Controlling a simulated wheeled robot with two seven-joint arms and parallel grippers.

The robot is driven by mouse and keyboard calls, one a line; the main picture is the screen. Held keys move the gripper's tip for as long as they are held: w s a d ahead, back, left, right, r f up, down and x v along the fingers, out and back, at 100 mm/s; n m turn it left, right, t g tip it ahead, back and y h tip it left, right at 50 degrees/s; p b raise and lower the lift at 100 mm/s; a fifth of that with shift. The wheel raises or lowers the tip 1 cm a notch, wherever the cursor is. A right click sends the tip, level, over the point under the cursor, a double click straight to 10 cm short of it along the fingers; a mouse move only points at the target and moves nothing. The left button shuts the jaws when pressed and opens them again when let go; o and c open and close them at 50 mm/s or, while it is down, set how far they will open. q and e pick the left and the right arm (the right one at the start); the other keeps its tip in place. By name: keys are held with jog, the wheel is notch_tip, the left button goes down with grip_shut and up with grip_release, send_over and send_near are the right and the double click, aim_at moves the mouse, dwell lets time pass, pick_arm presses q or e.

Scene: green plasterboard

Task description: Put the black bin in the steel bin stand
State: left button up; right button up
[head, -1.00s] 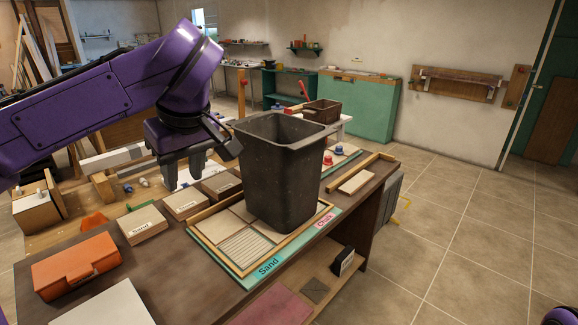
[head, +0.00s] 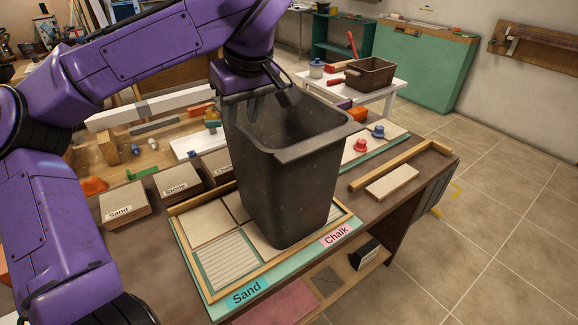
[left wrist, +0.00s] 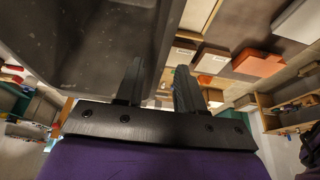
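The black bin (head: 290,165) stands upright on the framed board on the workbench, its open mouth facing up. My left gripper (head: 245,108) is at the bin's rear-left rim. In the left wrist view, the bin (left wrist: 85,50) fills the upper left. The two fingers of my left gripper (left wrist: 158,88) are apart there, with the bin's wall edge reaching between them; contact is not clear. My right gripper is not in view.
The framed board (head: 205,290) has Sand and Chalk labels. Labelled blocks (head: 180,183) lie left of the bin. A wooden rail (head: 400,165) and red and blue knobs (head: 361,146) lie to its right. A brown crate (head: 370,75) sits on a white table behind. Tiled floor (head: 500,220) is free at right.

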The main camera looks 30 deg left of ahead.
aim_at(239, 148)
pick_arm(q)
jog(key=x, duration=0.8)
jog(key=shift+w+a, duration=0.1)
jog(key=shift+w, duration=0.05)
jog(key=shift+r, duration=0.1)
jog(key=shift+f+p, duration=0.25)
jog(key=shift+p, duration=0.15)
grip_shut()
dwell(1.3)
